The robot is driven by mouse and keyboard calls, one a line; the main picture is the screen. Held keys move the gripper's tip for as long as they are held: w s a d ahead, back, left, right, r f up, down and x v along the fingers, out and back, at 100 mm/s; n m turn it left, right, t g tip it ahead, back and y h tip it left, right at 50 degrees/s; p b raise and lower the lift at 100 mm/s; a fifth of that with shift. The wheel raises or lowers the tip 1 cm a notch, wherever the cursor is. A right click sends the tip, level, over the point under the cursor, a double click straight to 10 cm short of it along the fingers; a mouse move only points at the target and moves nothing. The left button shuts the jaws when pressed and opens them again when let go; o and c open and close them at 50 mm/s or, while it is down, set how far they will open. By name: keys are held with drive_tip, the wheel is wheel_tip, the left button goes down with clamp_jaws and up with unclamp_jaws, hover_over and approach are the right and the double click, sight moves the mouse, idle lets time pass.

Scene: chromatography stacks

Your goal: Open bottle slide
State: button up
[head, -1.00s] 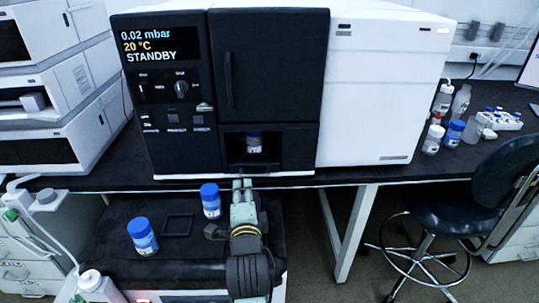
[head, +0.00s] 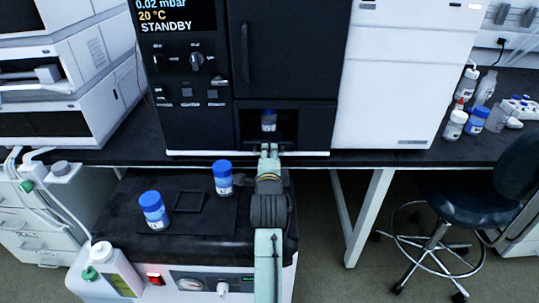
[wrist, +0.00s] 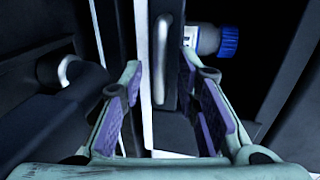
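A small bottle with a blue cap (head: 268,121) stands in the open bay (head: 285,124) low in the black front of the instrument. My gripper (head: 270,149) is at the front of this bay, just below the bottle in the head view. In the wrist view my gripper (wrist: 160,112) is open, its two purple-padded fingers apart. A grey vertical handle (wrist: 161,60) shows beyond and between the fingertips; I cannot tell whether they touch it. The blue-capped bottle (wrist: 208,40) shows on its side in this view, behind the right finger.
Two blue-capped bottles (head: 153,211) (head: 222,179) and an empty square frame (head: 189,201) rest on a black mat below the bench. The instrument's tall door with a handle (head: 245,54) is above the bay. A stool (head: 480,190) stands at the right.

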drive_tip(key=shift+w, duration=0.25)
drive_tip(key=shift+c, duration=0.5)
clamp_jaws()
idle(0.4)
